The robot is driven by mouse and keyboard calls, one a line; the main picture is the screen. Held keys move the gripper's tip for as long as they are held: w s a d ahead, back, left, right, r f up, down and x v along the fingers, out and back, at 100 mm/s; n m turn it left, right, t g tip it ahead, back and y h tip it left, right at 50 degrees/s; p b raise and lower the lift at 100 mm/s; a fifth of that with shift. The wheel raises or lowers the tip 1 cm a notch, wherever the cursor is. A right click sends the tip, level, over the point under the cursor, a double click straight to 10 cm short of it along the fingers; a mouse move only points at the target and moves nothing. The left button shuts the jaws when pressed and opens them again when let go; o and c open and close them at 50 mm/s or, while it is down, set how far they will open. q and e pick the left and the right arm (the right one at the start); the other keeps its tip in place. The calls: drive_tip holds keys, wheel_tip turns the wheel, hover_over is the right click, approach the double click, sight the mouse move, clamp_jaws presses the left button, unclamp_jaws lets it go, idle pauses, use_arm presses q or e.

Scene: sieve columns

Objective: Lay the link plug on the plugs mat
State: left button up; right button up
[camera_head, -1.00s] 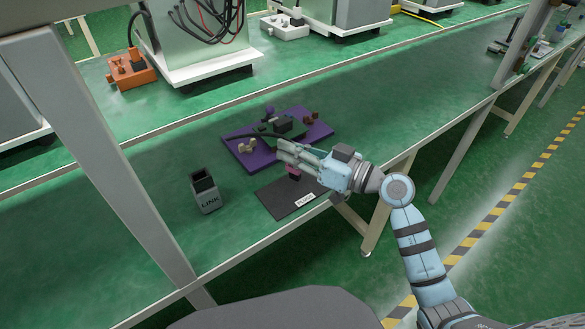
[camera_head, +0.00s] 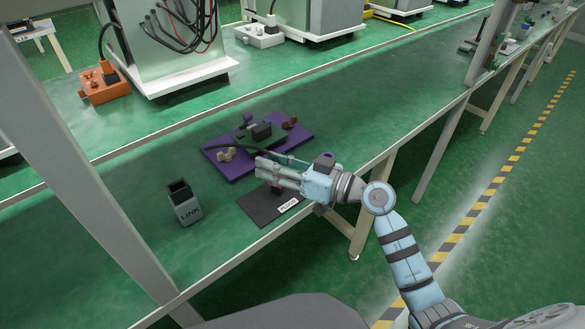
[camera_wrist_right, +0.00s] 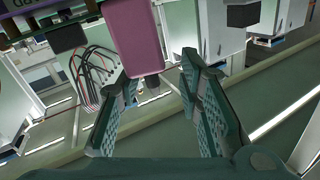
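The black plugs mat (camera_head: 262,208), with a white "PLUGS" label, lies near the front edge of the bench. My right gripper (camera_head: 268,168) is above its back part, fingers pointing left. In the wrist view its fingers (camera_wrist_right: 160,85) are spread apart. A pink block (camera_wrist_right: 135,35), apparently the link plug, shows close by at the top of that view, and I see no finger closed on it. In the head view only a small dark shape shows under the fingers; the gripper hides the rest. Whether the block touches the mat is unclear. My left gripper is not in view.
A grey LINK holder (camera_head: 186,208) stands left of the mat. Behind the mat, a purple mat (camera_head: 235,170) carries a dark device (camera_head: 262,130) and small knobs. Cabinets stand at the back.

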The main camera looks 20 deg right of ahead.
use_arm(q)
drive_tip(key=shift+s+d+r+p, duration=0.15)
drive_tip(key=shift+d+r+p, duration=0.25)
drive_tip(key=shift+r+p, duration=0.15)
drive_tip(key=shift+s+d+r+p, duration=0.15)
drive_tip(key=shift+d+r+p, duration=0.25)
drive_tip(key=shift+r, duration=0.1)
use_arm(e)
drive_tip(key=v, duration=1.1)
drive_tip(key=shift+s+d, duration=0.25)
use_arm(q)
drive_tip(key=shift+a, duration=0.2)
